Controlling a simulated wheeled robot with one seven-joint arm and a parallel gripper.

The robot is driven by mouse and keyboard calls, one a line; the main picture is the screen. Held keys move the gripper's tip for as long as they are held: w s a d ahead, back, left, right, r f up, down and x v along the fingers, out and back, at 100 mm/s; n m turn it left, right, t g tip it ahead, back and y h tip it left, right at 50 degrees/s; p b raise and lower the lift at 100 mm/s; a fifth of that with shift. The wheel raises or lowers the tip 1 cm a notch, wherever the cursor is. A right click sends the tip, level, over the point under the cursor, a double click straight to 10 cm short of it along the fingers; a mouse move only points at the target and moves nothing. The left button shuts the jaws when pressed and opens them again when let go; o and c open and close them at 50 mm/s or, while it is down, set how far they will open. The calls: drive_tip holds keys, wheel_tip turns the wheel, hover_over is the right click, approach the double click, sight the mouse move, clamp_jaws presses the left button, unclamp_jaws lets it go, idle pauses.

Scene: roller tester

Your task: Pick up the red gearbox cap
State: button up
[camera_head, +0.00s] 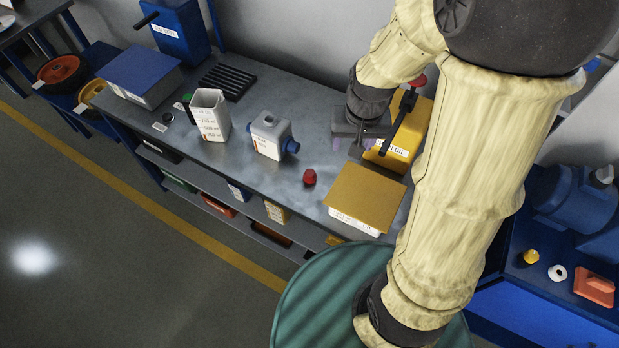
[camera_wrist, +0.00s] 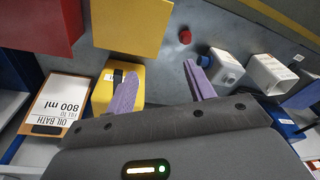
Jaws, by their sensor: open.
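The small red cap (camera_head: 309,177) stands on the grey bench top, between the white-grey bottle with a blue cap and the yellow-topped box. It also shows in the wrist view (camera_wrist: 185,37), beyond my right fingertip. My gripper (camera_wrist: 159,76) is open, with its two purple fingers apart and nothing between them. In the head view my gripper (camera_head: 353,145) is over the bench beside the yellow oil can, to the upper right of the cap and apart from it. My arm partly hides the fingers there.
The white-grey bottle (camera_head: 268,138) stands left of the cap, and the yellow-topped box (camera_head: 367,193) stands to its right. The yellow oil can (camera_head: 410,135) is close to my gripper. A white measuring jug (camera_head: 208,116) stands farther left. The bench (camera_head: 250,182) is clear around the cap.

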drive_tip(key=m+g+b, duration=0.1)
drive_tip(key=g+b, duration=0.1)
drive_tip(key=b, duration=0.3)
hover_over(310, 172)
wheel_tip(310, 172, down, 13)
drive_tip(key=shift+s+a, duration=0.15)
drive_tip(key=shift+s, duration=0.25)
wheel_tip(310, 172, down, 12)
drive_tip(key=p, duration=0.2)
drive_tip(key=shift+w+f+p, duration=0.1)
drive_tip(key=shift+p, duration=0.2)
drive_tip(key=shift+f, duration=0.1)
drive_tip(key=shift+w+f+p, duration=0.15)
drive_tip(key=shift+f+p, duration=0.9)
drive_tip(key=shift+f, duration=1.5)
drive_tip(key=shift+c, duration=0.2)
drive_tip(key=c, duration=0.8)
